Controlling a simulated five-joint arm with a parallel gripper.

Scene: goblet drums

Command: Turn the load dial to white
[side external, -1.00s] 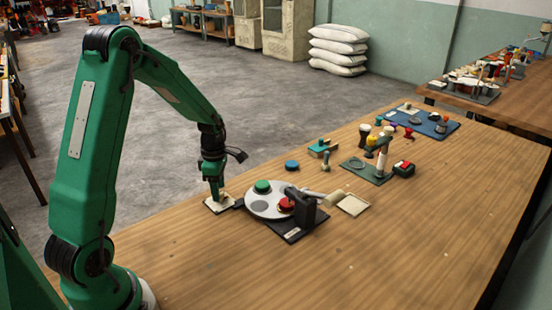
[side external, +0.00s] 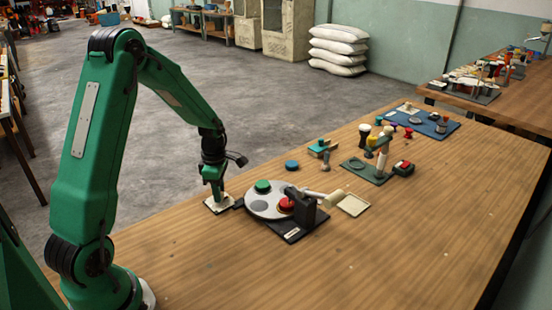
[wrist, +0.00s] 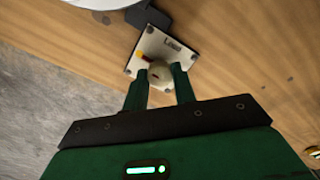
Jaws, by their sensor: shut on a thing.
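The load dial is a small pale square plate (wrist: 176,42) labelled "Load", with a cream knob (wrist: 160,74) at its near side. Small red and yellow marks show at the plate's left part in the wrist view. My gripper (wrist: 159,80) has its two green fingers on either side of the knob and is shut on it. In the side external view my gripper (side external: 217,193) points down onto the plate (side external: 210,207). The fingers hide part of the dial, and I cannot tell which colour the knob points to.
Right of the dial stands a pale disc (side external: 257,211) with green and red pieces and a black upright block (side external: 303,207). A blue puck (side external: 292,165) lies behind it. Further back are a green stand (side external: 365,171) and a blue mat (side external: 440,127). The table's front is clear.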

